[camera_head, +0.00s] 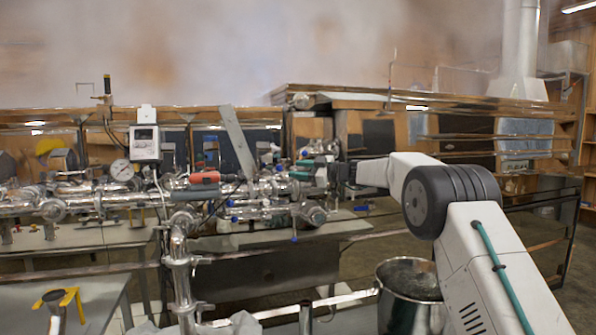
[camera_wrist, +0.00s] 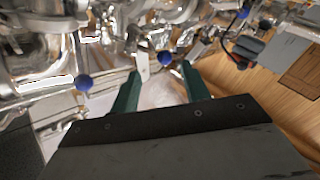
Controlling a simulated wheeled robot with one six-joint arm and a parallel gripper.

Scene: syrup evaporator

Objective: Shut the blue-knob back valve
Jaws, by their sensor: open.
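Several small blue knobs sit on the steel valves and pipes. In the wrist view, one blue knob (camera_wrist: 165,57) is on a valve handle just ahead of my gripper (camera_wrist: 160,74), between the lines of its two green fingers. A second blue knob (camera_wrist: 84,83) is to the left and a third (camera_wrist: 243,13) at the upper right. My gripper is open and nothing shows between its fingers. In the head view, my gripper (camera_head: 314,172) reaches left to the pipework, with a blue knob (camera_head: 304,153) close by. I cannot tell which knob belongs to the back valve.
Steel pipework (camera_head: 100,200) with a round gauge (camera_head: 122,170) and a display box (camera_head: 145,143) fills the left. A red-handled part (camera_head: 205,178) lies along the pipes. A steel pot (camera_head: 408,300) stands in front, below my arm. Steam hangs above.

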